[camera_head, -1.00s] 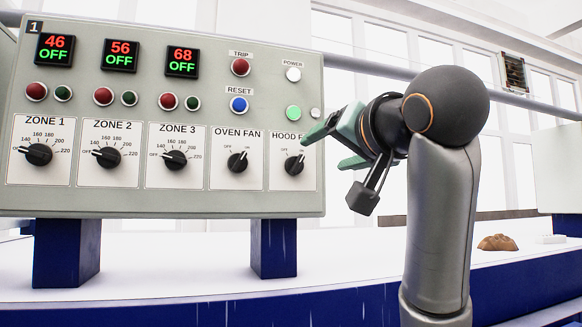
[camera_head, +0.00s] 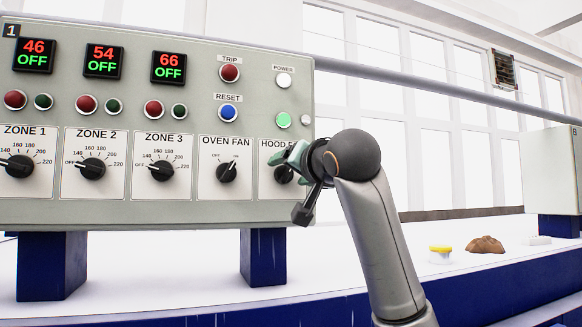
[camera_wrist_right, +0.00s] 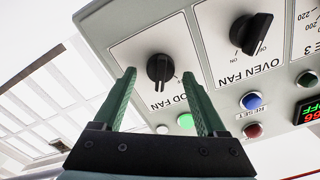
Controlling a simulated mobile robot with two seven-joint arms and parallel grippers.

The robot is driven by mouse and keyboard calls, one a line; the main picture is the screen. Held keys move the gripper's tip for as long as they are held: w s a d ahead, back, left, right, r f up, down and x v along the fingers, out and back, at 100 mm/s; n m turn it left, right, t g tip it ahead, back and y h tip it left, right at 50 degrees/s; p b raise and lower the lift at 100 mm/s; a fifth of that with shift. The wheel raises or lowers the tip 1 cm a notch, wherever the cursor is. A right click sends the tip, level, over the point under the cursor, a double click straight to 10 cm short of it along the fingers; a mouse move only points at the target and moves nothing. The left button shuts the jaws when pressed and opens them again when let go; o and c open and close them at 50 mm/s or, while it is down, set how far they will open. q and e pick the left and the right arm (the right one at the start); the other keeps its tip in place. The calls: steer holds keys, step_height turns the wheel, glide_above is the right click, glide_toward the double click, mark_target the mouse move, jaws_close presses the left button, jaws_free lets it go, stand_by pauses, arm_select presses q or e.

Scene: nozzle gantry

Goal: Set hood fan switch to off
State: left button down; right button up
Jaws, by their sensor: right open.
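The hood fan switch (camera_head: 283,174) is a black rotary knob at the lower right of the grey control panel (camera_head: 130,212). In the head view my right gripper (camera_head: 292,156) partly covers it and its label. In the right wrist view the hood fan switch (camera_wrist_right: 160,69) shows between the two green fingers of my open right gripper (camera_wrist_right: 156,45), with the panel seen upside down. The fingers hold nothing, and I cannot tell whether they touch the knob. Its setting is hard to read. My left gripper is not in view.
The oven fan switch (camera_head: 226,172) is just left of the hood fan switch. The green light (camera_head: 284,120) and white power button (camera_head: 283,80) are above it. A yellow-topped container (camera_head: 440,254) and a brown lump (camera_head: 486,245) lie on the white bench at right.

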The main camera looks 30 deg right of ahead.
jaws_close()
stand_by(0.7)
